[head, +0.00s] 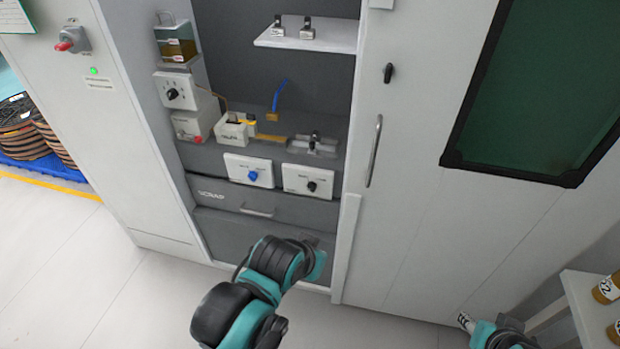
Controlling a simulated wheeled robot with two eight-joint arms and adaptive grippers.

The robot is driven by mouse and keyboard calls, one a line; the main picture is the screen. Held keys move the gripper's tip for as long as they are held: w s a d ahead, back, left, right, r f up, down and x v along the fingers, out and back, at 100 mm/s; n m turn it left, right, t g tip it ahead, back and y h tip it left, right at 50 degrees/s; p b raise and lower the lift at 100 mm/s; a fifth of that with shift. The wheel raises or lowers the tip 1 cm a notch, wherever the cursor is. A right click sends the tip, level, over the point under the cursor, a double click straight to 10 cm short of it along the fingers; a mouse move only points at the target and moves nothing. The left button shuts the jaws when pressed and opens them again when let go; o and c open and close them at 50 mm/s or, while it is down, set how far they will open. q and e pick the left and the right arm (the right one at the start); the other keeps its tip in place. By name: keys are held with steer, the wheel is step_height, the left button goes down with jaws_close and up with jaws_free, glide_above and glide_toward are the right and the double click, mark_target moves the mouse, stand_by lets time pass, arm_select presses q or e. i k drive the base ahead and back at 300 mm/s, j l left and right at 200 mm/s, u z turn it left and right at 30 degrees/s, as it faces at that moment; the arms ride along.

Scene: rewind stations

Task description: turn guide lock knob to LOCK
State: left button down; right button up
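Two white panels are set on the front ledge of the grey cabinet recess. The left panel (236,164) has a blue knob (252,176), and the right panel (295,179) has a black knob (311,186). Their print is too small to read, so I cannot tell which is the guide lock knob or where either points. My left gripper (318,241) is below the right panel, in front of the lower drawer and apart from both knobs. It is small and dark. My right gripper (465,321) is low at the right, far from the panels.
A drawer handle (257,212) lies below the panels. A vertical door handle (374,151) and a black latch (388,73) are on the white door to the right. A shelf with amber jars (607,289) stands at the lower right.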

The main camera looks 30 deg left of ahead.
mark_target(311, 186)
steer(key=k+l+u, duration=0.1)
steer(key=u, duration=0.25)
steer(key=l+u, duration=0.15)
steer(key=u, duration=0.2)
steer(key=k+l+u, duration=0.1)
steer(key=u, duration=0.25)
steer(key=k+j, duration=0.05)
